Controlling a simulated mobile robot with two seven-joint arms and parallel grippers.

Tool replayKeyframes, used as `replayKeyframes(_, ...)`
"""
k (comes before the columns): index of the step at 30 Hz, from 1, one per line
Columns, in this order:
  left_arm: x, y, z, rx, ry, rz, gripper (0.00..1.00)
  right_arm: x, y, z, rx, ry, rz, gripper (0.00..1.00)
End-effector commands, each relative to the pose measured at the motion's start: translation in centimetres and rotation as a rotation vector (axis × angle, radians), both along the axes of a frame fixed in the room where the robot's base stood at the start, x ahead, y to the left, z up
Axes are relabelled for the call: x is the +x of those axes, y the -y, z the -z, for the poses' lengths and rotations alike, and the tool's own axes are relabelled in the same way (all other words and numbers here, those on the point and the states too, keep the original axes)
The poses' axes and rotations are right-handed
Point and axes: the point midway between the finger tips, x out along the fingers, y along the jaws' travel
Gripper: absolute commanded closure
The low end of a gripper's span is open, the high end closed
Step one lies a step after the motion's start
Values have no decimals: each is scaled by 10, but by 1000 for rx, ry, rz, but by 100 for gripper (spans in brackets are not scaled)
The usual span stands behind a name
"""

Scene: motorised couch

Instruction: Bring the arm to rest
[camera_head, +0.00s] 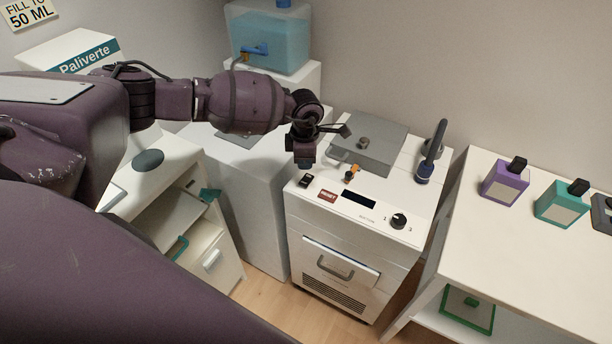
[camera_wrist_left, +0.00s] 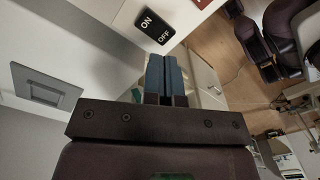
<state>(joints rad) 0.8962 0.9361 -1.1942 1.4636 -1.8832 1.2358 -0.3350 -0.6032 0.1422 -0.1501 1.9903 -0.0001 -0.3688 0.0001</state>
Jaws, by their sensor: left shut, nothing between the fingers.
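My left arm comes in from the left in the head view, and its gripper (camera_head: 305,163) hangs fingers-down over the front left corner of the white machine (camera_head: 345,262). In the left wrist view the two blue fingers (camera_wrist_left: 165,78) are pressed together with nothing between them. The black ON/OFF switch (camera_wrist_left: 154,24) shows just beyond the fingertips in the left wrist view. In the head view the switch (camera_head: 306,181) lies just below the gripper, and I cannot tell whether they touch. My right gripper is in neither view.
The machine top has a grey lid (camera_head: 372,143), a red label (camera_head: 327,196), a dial (camera_head: 398,221) and a dark blue-handled tool (camera_head: 431,155). A blue water tank (camera_head: 268,40) stands behind.

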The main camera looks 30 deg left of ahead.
Motion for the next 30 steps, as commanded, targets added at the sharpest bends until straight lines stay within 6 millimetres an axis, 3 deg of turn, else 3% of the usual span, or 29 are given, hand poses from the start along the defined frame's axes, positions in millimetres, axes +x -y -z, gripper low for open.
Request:
replayKeyframes(6, 0, 0, -15, 0, 1, 0, 100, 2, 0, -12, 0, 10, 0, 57)
replayKeyframes(23, 0, 1, -14, -3, 3, -9, 100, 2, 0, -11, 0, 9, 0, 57)
replayKeyframes(26, 6, 8, -14, -48, 36, -33, 100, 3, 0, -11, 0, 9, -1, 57)
replayKeyframes(30, 13, 47, -23, -267, 82, -123, 100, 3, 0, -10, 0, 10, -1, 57)
